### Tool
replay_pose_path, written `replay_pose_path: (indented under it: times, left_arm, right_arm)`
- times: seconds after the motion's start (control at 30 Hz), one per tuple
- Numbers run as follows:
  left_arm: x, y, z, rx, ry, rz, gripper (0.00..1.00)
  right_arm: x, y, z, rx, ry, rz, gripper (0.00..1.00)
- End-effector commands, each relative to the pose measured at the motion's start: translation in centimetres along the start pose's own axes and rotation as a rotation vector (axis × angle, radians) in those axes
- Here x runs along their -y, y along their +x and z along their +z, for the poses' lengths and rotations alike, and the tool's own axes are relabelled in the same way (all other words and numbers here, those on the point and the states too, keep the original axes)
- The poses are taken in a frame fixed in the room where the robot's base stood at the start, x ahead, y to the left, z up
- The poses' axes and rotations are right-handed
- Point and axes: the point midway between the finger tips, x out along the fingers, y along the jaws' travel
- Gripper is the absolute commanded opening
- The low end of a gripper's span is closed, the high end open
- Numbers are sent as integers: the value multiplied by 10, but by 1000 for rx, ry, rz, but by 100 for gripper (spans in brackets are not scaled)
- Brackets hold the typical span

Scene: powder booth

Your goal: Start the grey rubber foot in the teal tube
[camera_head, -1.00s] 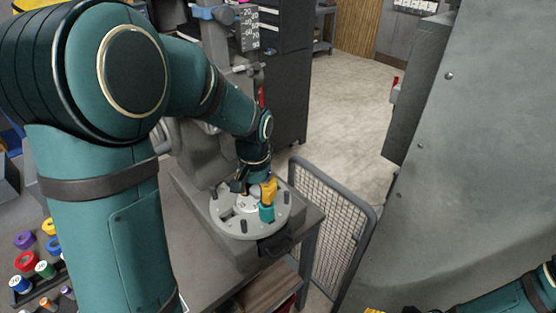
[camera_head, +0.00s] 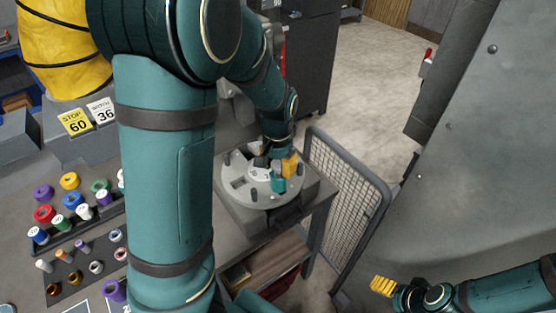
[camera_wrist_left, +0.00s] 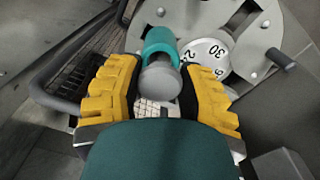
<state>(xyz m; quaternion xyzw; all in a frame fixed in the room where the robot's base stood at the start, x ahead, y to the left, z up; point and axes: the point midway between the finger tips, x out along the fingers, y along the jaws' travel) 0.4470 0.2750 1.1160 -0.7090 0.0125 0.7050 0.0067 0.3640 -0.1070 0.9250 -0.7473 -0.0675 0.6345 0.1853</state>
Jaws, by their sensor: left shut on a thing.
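The teal tube (camera_head: 278,184) stands on the round grey plate (camera_head: 247,194); it also shows in the left wrist view (camera_wrist_left: 160,42). My left gripper (camera_head: 290,166) is over the plate at the tube. In the left wrist view my yellow fingers (camera_wrist_left: 160,88) are shut on the grey rubber foot (camera_wrist_left: 160,82), a short grey cylinder with a rounded end. The foot lines up with the tube and overlaps its near end in the picture. I cannot tell how far it is inside. My right gripper (camera_head: 382,286) shows small at the lower right; its opening is unclear.
Several dark pegs stand on the plate, and a numbered dial (camera_wrist_left: 208,55) lies beside the tube. A wire mesh guard (camera_head: 345,200) stands right of the bench. Racks of coloured spools (camera_head: 70,181) sit at left. A large grey panel (camera_head: 480,170) fills the right.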

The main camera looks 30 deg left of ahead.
Motion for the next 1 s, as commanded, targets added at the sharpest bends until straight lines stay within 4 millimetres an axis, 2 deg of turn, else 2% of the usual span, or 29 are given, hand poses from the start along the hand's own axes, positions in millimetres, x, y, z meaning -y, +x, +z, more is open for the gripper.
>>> replay_pose_path:
  times: [1.0]
  left_arm:
    - [0, 13, 0, 1, 0, 0, 15]
  right_arm:
    - [-3, 7, 1, 0, 0, 0, 77]
